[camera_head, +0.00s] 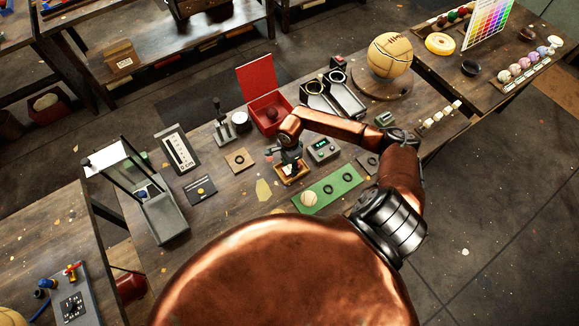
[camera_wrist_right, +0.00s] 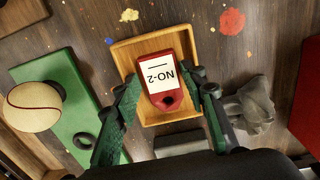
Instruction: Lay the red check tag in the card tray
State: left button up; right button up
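The red check tag (camera_wrist_right: 168,100) has a white label reading NO-2. It lies between the fingertips of my right gripper (camera_wrist_right: 167,82), which appear to press on its two side edges. My left gripper is not in view.
A green mat (camera_head: 343,181) with a ball (camera_head: 309,198) and dark rings lies beside the tray. A small meter with a green display (camera_head: 322,149) stands close by. An open red box (camera_head: 270,112) is behind. A crumpled grey thing (camera_wrist_right: 250,105) lies right of the tray.

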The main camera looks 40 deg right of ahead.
notch_tip(320, 180, up, 12)
jog(key=b, duration=0.2)
jog(key=shift+f, duration=0.15)
jog(key=shift+s, duration=0.1)
